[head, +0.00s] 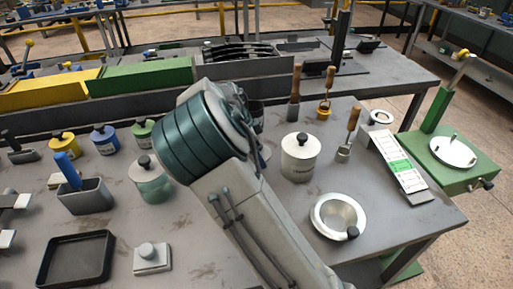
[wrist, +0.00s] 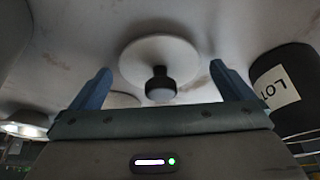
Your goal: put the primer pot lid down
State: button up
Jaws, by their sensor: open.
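In the wrist view, a round off-white lid (wrist: 150,55) with a black knob (wrist: 161,85) shows just beyond my gripper (wrist: 155,85). The gripper is open, with its blue fingers apart on either side of the knob and nothing held between them. The lid appears to rest flat on the grey surface, though its underside is hidden. In the head view, my arm hides the gripper and this lid. A cream pot (head: 300,165) with a black-knobbed lid stands right of my arm.
A dark can (wrist: 283,90) with a white label stands close on the wrist view's right. Yellow (head: 62,139), blue (head: 104,139) and green pots stand at left. A black tray (head: 76,258) lies at front left.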

jog(key=w+v, duration=0.1)
jog(key=v, duration=1.1)
jog(key=s+d+n+y, duration=0.4)
jog(key=s+d, duration=0.5)
jog(key=d, duration=0.2)
jog(key=s+d+n+t, duration=0.1)
jog(key=s+d+n, duration=0.2)
jog(key=s, duration=0.7)
jog(key=s+d+n, duration=0.3)
jog(key=s+n, duration=0.5)
jog(key=s, duration=0.2)
jog(key=shift+t+y, duration=0.3)
jog(key=shift+t, duration=0.1)
jog(key=shift+f, duration=0.1)
